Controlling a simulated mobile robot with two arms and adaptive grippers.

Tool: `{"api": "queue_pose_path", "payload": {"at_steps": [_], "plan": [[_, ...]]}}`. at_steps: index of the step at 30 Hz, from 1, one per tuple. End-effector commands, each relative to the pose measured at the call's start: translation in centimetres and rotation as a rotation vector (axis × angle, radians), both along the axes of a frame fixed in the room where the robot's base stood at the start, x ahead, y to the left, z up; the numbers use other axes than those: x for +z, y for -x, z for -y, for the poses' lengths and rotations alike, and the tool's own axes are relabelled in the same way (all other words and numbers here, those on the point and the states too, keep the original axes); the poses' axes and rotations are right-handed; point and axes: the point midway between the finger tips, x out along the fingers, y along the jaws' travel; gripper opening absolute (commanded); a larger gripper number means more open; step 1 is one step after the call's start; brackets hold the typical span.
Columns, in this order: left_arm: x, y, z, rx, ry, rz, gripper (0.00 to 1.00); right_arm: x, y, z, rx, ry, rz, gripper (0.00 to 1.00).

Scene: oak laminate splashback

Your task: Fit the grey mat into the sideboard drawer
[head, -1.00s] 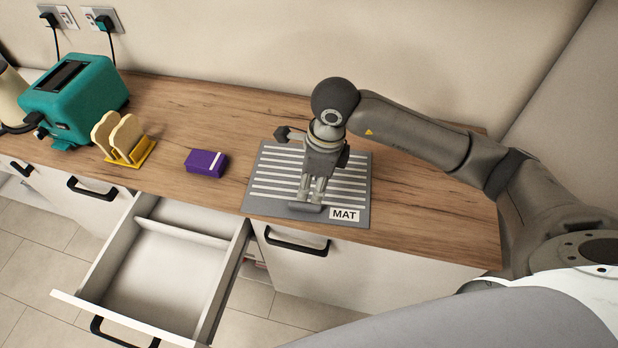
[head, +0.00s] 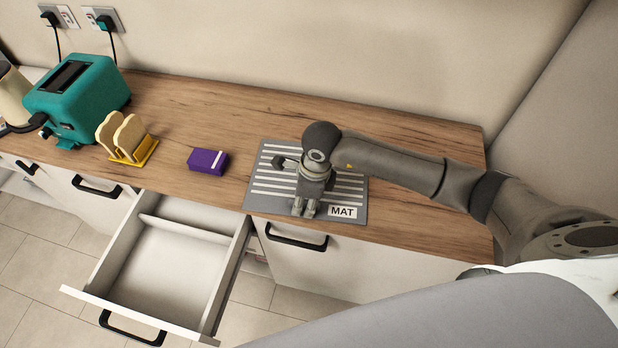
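The grey mat (head: 257,200), with white stripes and a MAT label, lies flat on the wooden worktop near its front edge. My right gripper (head: 304,209) points down over the mat's front part, left of the label. Its fingertips are at or just above the mat; whether they touch or grip it I cannot tell. The gripper and wrist hide the middle of the mat. The sideboard drawer (head: 165,270) is pulled open below the worktop, left of the mat. It looks empty, with a divider (head: 185,229) across its back part. My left gripper is not in view.
A purple box (head: 208,161) lies on the worktop (head: 225,110) left of the mat. A yellow rack with bread slices (head: 125,138) and a teal toaster (head: 77,97) stand further left. A closed front with a black handle (head: 296,238) is right of the drawer.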

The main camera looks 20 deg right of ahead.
Motion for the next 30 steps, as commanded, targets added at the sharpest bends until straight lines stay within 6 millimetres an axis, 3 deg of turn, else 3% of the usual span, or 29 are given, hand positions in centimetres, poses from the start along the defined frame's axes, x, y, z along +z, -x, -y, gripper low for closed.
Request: {"api": "queue_pose_path", "payload": {"at_steps": [1, 8, 22, 29, 30], "plan": [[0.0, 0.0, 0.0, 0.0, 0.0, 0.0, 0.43, 0.0, 0.0, 0.0, 0.0, 0.0, 0.0, 0.28], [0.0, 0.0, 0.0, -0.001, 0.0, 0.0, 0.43, 0.0, 0.0, 0.0, 0.0, 0.0, 0.0, 0.0], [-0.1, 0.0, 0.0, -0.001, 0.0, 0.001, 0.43, 0.6, -0.1, 0.0, 0.0, -0.001, 0.003, 0.0], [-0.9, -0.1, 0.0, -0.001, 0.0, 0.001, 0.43, 3.4, -0.1, -0.1, 0.002, -0.001, 0.007, 0.0], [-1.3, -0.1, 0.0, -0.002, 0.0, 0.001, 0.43, 4.0, 0.1, -0.9, 0.005, -0.004, 0.007, 0.0]]}}
